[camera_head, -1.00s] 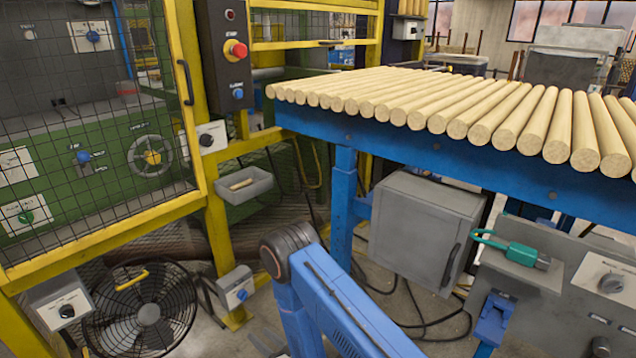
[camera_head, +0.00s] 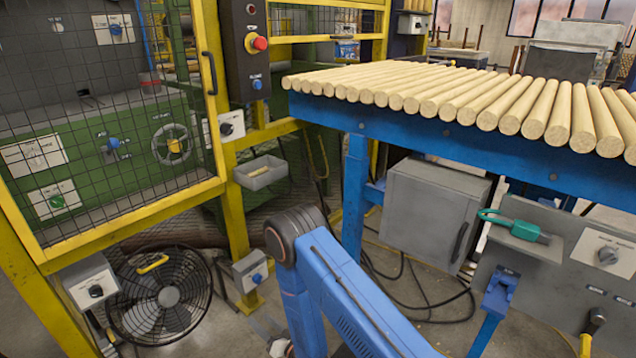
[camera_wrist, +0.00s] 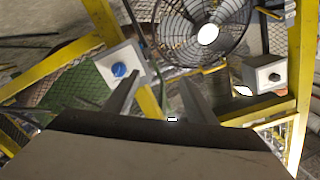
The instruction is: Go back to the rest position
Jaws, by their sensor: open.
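My gripper (camera_wrist: 160,95) shows in the wrist view with its two fingers apart and nothing between them. Behind the fingers are the floor fan (camera_wrist: 205,32), a yellow frame and a grey box with a blue knob (camera_wrist: 119,70). They look farther off than the fingertips, and I see no contact.
A blue table (camera_head: 420,134) carrying several wooden rods (camera_head: 480,98) stands at the right. A yellow-framed mesh guard (camera_head: 226,190) is at the left, with the fan (camera_head: 168,297) below. A grey cabinet (camera_head: 425,215) is under the table. Cables lie on the open floor.

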